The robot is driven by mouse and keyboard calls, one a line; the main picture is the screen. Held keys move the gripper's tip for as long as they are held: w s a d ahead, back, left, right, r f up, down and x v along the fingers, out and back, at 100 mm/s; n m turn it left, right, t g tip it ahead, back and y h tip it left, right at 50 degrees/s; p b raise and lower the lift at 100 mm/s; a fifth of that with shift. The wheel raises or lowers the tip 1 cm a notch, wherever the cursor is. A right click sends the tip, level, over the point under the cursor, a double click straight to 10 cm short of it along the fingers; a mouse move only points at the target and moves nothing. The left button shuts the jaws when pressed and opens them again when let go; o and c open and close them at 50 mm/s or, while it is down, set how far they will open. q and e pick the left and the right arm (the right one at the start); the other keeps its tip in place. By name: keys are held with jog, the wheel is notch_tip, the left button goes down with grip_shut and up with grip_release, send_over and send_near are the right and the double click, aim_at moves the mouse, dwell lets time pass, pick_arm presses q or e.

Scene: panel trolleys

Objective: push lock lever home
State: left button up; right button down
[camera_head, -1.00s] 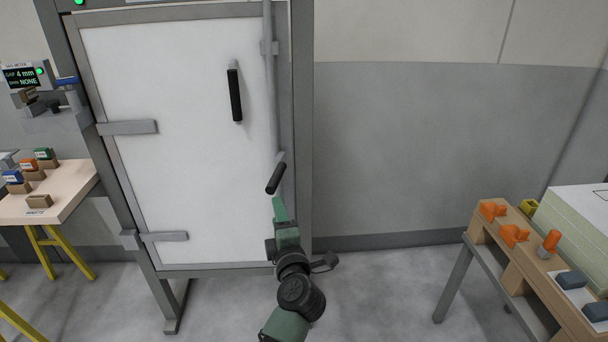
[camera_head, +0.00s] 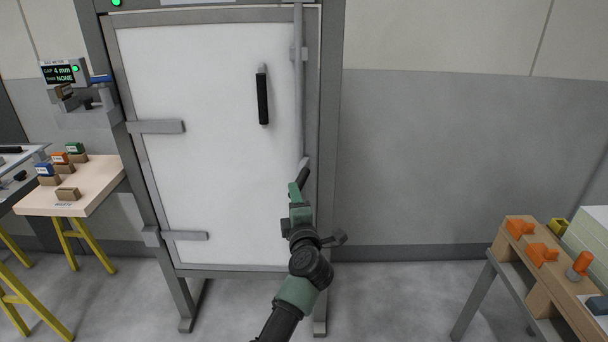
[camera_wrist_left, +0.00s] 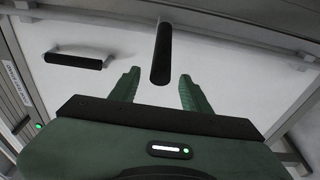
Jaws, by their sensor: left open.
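The lock lever is a short black grip (camera_head: 304,174) at the foot of a grey vertical rod (camera_head: 299,110) on the right edge of a white door panel (camera_head: 210,170). It tilts slightly, its lower end toward the left. My left gripper (camera_head: 296,188) is open at the lever's lower end and partly hides it in the head view. In the left wrist view the lever grip (camera_wrist_left: 161,55) points down toward the gap between my two open green fingers (camera_wrist_left: 158,82). I cannot tell whether they touch it. My right gripper is not in view.
A black door handle (camera_head: 262,97) stands out on the panel. A small table (camera_head: 88,200) with coloured blocks and a gap meter (camera_head: 65,73) are at left. A wooden rack (camera_head: 535,280) with orange parts is at right. The wall right of the door is clear.

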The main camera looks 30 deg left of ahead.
pick_arm(q)
grip_shut()
jog(key=shift+a, duration=0.1)
jog(key=a+p, duration=0.1)
jog(key=s+a+p, duration=0.1)
jog(key=a, duration=0.1)
jog(key=a+p, duration=0.1)
jog(key=shift+s+a, duration=0.15)
jog(key=shift+s, duration=0.15)
dwell(0.3)
